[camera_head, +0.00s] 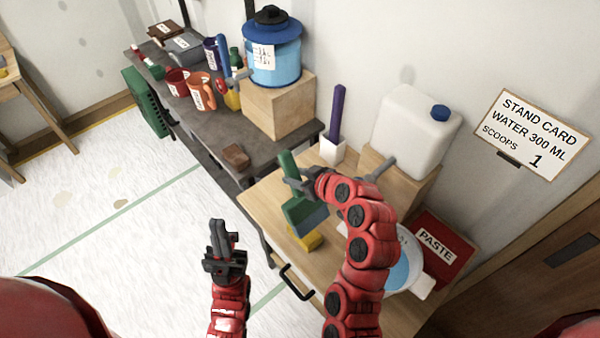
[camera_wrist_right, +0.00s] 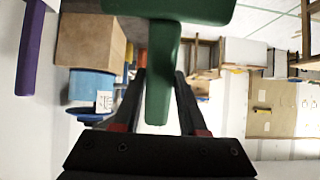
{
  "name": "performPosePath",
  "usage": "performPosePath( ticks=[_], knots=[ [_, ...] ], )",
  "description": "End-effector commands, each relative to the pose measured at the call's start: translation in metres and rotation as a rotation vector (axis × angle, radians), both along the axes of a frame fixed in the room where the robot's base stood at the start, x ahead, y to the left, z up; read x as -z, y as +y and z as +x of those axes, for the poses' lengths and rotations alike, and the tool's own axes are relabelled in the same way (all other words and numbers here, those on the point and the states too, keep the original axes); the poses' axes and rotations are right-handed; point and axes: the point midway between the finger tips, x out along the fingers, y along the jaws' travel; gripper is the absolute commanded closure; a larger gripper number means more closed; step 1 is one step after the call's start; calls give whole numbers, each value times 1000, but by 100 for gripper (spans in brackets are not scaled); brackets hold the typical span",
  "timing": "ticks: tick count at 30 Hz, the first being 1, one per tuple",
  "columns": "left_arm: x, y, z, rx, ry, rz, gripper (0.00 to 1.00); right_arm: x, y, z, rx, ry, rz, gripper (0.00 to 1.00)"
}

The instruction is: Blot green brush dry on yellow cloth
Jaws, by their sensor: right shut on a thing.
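The green brush (camera_head: 298,210) is held with its wide grey-blue bristle end down. In the right wrist view its green handle (camera_wrist_right: 160,85) lies between the fingers. My right gripper (camera_head: 303,184) is shut on that handle. The yellow cloth (camera_head: 304,240) lies on the wooden table just below the bristles, partly hidden by the brush. I cannot tell whether the bristles touch it. My left gripper (camera_head: 222,232) is in front of the table, away from the brush, with nothing seen in it; its finger gap is unclear.
A basin of blue water (camera_head: 400,272) stands right of the cloth, partly behind my right arm. A red paste box (camera_head: 440,248), a white jug (camera_head: 415,130) and a purple-handled tool (camera_head: 337,113) stand around. A dark bench (camera_head: 215,140) holds mugs and a blue dispenser (camera_head: 275,55).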

Motion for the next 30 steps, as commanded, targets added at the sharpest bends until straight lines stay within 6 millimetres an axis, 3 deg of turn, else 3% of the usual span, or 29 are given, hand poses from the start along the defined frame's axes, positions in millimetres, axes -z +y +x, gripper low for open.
performPosePath(
  ticks=[9,21,30],
  knots=[
    [14,0,0,0,0,0,100,4,0,0,2,-4,2,100],
    [63,0,0,0,0,0,100,55,-1,0,1,-1,0,100],
    [72,0,0,0,0,0,100,65,-1,0,1,-1,2,100]
  ],
)
